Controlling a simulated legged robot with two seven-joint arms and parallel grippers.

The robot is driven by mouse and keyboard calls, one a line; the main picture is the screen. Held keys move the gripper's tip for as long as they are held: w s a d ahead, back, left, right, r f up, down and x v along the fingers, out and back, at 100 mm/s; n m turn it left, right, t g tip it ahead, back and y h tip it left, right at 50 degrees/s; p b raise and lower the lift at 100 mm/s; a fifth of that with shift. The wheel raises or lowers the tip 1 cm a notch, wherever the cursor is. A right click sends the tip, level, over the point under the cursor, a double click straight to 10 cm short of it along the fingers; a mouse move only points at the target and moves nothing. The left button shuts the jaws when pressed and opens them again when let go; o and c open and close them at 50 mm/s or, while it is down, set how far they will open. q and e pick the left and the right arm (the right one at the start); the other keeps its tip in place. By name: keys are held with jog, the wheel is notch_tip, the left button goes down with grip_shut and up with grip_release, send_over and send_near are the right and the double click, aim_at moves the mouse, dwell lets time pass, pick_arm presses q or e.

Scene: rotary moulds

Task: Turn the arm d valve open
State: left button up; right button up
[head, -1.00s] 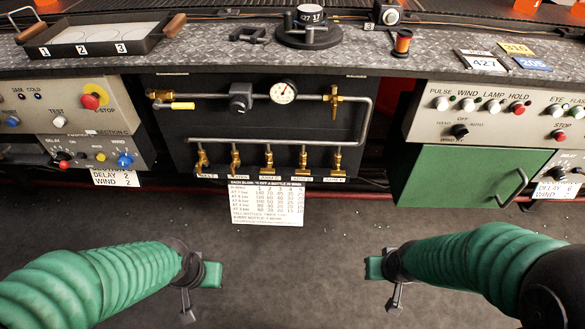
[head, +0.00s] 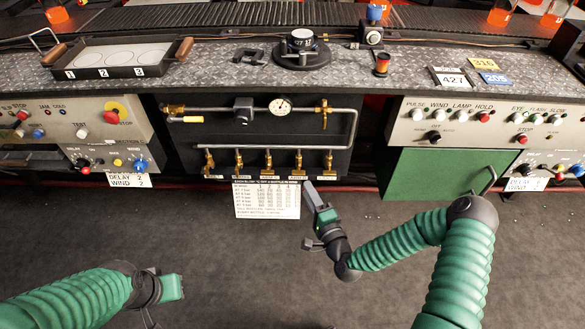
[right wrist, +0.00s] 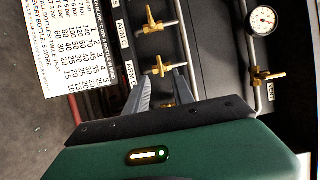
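A row of several brass valves hangs from a pipe on the dark panel (head: 180,140). By its place, the fourth from left (head: 298,161) seems to be the arm d valve, but its label is too small to read. My right gripper (head: 308,186) is just below the fourth and last valves, pointing up at them. In the right wrist view the gripper (right wrist: 168,76) is open, with a brass valve (right wrist: 160,67) ahead between the fingertips; contact is unclear. The label beside it starts with "ARM"; its letter is unclear. My left gripper (head: 170,287) is low at the left, away from the panel.
A printed sheet (head: 267,199) hangs under the valves, close to my right gripper. A gauge (head: 281,106) and a vent valve (right wrist: 262,76) sit on the upper piping. A green door (head: 430,175) is to the right. The floor in front is clear.

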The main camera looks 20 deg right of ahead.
aim_at(297, 171)
jog(key=w+b, duration=0.1)
jog(key=w, duration=0.2)
jog(key=w+a+b, duration=0.1)
jog(key=w, duration=0.3)
jog(key=w+b, duration=0.1)
jog(key=w, duration=0.3)
jog(key=shift+a+f, duration=0.15)
jog(key=shift+w, duration=0.2)
jog(key=shift+c, duration=0.3)
grip_shut()
